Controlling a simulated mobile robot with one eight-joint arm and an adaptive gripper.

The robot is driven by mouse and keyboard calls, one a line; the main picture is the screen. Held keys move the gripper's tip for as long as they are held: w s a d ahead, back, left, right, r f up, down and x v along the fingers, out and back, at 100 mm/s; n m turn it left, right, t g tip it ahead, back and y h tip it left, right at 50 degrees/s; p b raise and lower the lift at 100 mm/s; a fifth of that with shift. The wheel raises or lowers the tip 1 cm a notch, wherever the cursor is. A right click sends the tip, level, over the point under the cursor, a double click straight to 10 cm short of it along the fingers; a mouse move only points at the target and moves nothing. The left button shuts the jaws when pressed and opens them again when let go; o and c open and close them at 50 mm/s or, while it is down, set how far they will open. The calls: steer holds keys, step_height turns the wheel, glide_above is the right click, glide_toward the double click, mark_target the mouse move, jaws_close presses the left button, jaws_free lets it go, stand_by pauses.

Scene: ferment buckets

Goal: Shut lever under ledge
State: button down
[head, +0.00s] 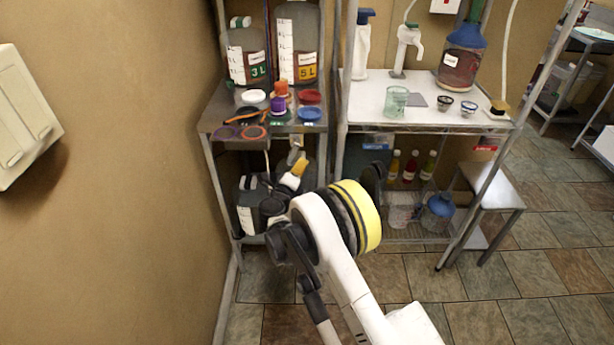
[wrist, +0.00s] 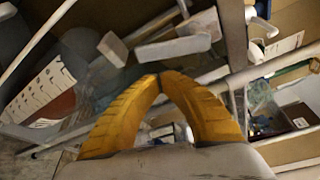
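My gripper (head: 296,174) reaches in beneath the left table's top. Its yellow fingers (wrist: 160,82) meet at the tips in the wrist view, with nothing visible between them. Small pale grey blocks (wrist: 175,47) show just beyond the fingertips; they look like the lever, but I cannot tell for sure. A pale grey piece (head: 296,155) also hangs under the table's front ledge (head: 262,128) in the head view, just above the fingers. I cannot tell whether the fingers touch it. A dark bucket with a white scale label (head: 247,222) stands below; its label (wrist: 42,92) shows in the wrist view.
Jugs marked 3 L (head: 247,58) and 5 L (head: 297,45), with coloured lids (head: 310,114), stand on the left table. The right table (head: 440,112) holds a glass and cups. Table legs and shelf rails surround my gripper. The wall (head: 170,200) is close on the left.

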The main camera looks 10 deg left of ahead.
steer(key=shift+s+a+r, duration=0.1)
steer(key=shift+a+r, duration=0.1)
steer(key=shift+a, duration=0.3)
steer(key=shift+a+m+g, duration=0.25)
steer(key=shift+m+g, duration=0.05)
steer(key=shift+m, duration=0.4)
